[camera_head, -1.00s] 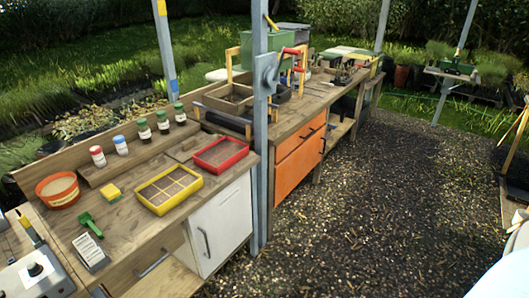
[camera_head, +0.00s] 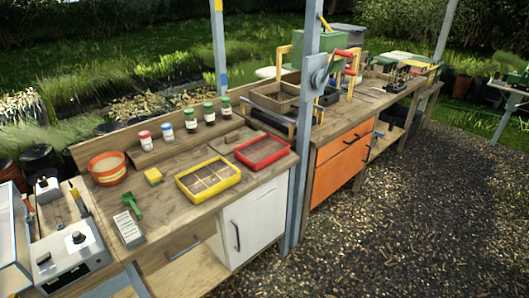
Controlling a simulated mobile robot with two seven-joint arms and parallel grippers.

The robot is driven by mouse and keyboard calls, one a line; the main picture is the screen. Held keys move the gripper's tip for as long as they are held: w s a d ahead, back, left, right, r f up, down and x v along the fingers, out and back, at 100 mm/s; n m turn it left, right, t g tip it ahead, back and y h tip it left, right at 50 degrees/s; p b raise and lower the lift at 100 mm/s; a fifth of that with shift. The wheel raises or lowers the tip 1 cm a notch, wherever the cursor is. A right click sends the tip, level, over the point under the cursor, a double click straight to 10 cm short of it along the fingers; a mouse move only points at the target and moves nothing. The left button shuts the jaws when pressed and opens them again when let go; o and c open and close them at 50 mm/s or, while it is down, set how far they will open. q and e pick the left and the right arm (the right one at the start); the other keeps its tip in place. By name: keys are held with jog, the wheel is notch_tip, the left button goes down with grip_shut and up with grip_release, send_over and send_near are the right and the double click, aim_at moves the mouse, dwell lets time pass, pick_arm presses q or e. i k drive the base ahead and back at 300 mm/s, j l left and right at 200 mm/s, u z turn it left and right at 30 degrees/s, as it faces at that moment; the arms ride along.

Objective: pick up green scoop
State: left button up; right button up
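The green scoop (camera_head: 132,206) lies on the wooden bench top (camera_head: 165,220) at the left of the view. Neither of my grippers shows in the head view.
A yellow sponge (camera_head: 153,177), a yellow divided tray (camera_head: 208,180) and a red tray (camera_head: 263,152) are on the bench. Several small jars (camera_head: 191,120) stand behind. A grey device (camera_head: 72,245) is at left. A metal post (camera_head: 304,130) rises at the bench's right; gravel floor (camera_head: 400,220) is open.

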aim_at(128, 197)
jog(key=i+u, duration=0.2)
jog(key=u, duration=0.25)
jog(key=i+l+u, duration=0.1)
jog(key=u, duration=0.3)
jog(key=i+l+u, duration=0.4)
jog(key=i+l, duration=0.45)
jog(key=l, duration=0.1)
